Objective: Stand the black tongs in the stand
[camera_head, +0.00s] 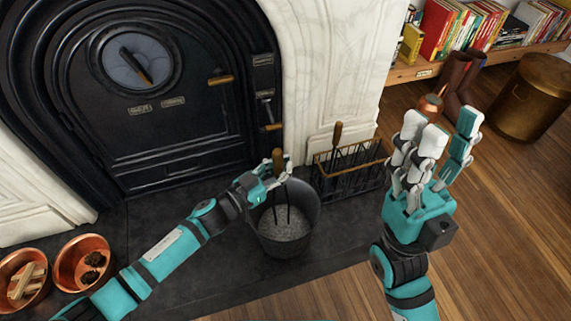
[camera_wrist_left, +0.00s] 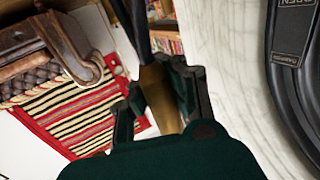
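The black tongs (camera_head: 288,203) have a brown wooden handle and two dark prongs. My left gripper (camera_head: 277,174) is shut on the handle, which also shows between the fingers in the left wrist view (camera_wrist_left: 158,95). The tongs hang roughly upright over a dark metal bucket (camera_head: 310,228) of grey ash; I cannot tell whether the tips touch the ash. A black wire rack (camera_head: 350,188) with a wooden rail, which looks like the stand, is right of the bucket. Another wooden-handled tool (camera_head: 337,135) stands in it. My right gripper (camera_head: 441,128) is open and empty, right of the rack.
The black fireplace (camera_head: 150,155) rises behind a dark hearth (camera_head: 190,245). Two copper bowls (camera_head: 55,268) sit at lower left. A brass bin (camera_head: 532,100), brown boots (camera_head: 458,80) and a bookshelf (camera_head: 410,72) are at upper right.

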